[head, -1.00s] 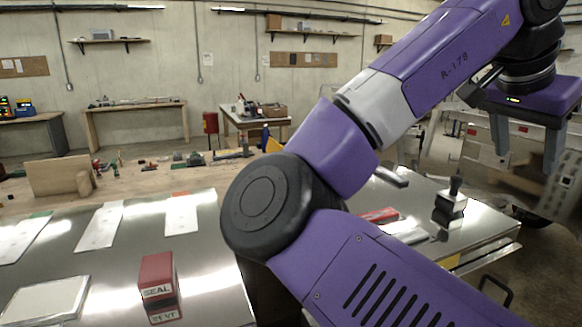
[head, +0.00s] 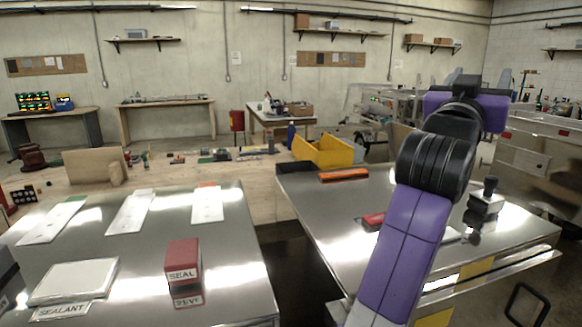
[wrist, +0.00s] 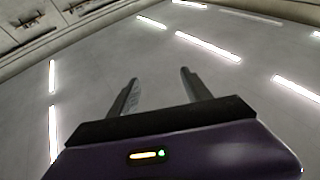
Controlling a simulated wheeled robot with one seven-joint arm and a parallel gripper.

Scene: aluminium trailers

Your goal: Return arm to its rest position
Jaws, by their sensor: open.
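My gripper (wrist: 157,88) shows in the wrist view with its two fingers apart and nothing between them. In the head view my purple arm rises at right of centre, folded upright above the right metal table. The fingers are hard to make out there, partly hidden behind the arm's upper end.
A left metal table (head: 110,262) bears a red SEAL box (head: 183,260), a white pad (head: 75,281) and several white sheets. The right metal table (head: 318,212) bears a red item (head: 373,220) and a dark-handled stamp (head: 486,198). A yellow bin (head: 335,152) stands behind.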

